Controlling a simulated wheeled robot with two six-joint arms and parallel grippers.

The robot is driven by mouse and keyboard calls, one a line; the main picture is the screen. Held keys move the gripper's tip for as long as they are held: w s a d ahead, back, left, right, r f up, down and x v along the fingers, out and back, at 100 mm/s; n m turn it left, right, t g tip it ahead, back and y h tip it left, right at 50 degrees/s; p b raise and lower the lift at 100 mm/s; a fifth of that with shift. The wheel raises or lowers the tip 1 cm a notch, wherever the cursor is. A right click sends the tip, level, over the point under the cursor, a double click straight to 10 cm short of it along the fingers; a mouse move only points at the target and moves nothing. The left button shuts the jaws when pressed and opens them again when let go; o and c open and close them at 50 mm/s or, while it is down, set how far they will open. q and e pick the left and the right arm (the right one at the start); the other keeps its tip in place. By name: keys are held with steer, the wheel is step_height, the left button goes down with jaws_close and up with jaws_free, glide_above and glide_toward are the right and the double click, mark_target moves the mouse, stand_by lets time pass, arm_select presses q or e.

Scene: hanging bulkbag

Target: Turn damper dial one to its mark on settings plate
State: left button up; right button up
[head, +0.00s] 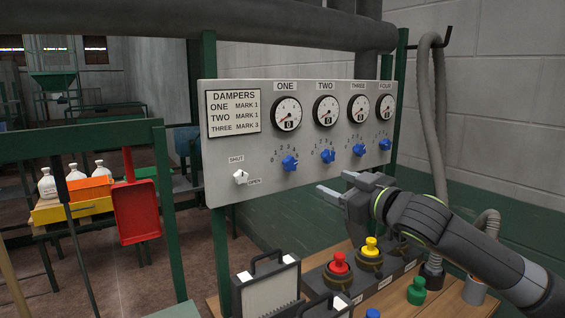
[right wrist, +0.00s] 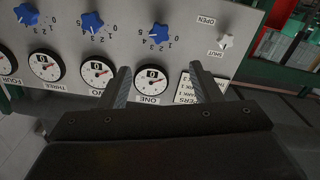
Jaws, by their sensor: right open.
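The blue damper dial one (head: 289,163) is on the grey panel, under the gauge labelled ONE (head: 287,114), whose window seems to read 0. Dial one also shows upside down in the right wrist view (right wrist: 158,33). I cannot tell exactly which mark it points at. The settings plate (head: 233,113) reads ONE MARK 1, TWO MARK 1, THREE MARK 3. My right gripper (head: 334,182) is open and empty, in front of the panel, below and right of dial one. In the right wrist view its fingers (right wrist: 161,68) frame gauge one, apart from the dial. My left gripper is out of view.
Blue dials two (head: 327,156), three (head: 359,150) and four (head: 384,144) sit to the right of dial one. A white shut/open switch (head: 240,177) is at lower left. Red (head: 339,263) and yellow (head: 371,247) buttons stand on the bench below my right gripper.

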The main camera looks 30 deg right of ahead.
steer(key=p, duration=0.3)
glide_toward(292, 164)
steer(key=w, duration=0.2)
steer(key=w+p, duration=0.1)
steer(key=w, duration=0.2)
steer(key=w+a+p, duration=0.1)
steer(key=w, duration=0.1)
steer(key=shift+w+r, duration=0.15)
steer(key=shift+w, duration=0.2)
steer(key=shift+w+a+p, duration=0.2)
steer(key=shift+w+p, duration=0.2)
steer(key=shift+w, duration=0.35)
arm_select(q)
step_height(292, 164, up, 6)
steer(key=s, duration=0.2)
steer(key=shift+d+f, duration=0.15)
arm_select(e)
steer(key=shift+c, duration=0.5)
steer(key=c, duration=0.9)
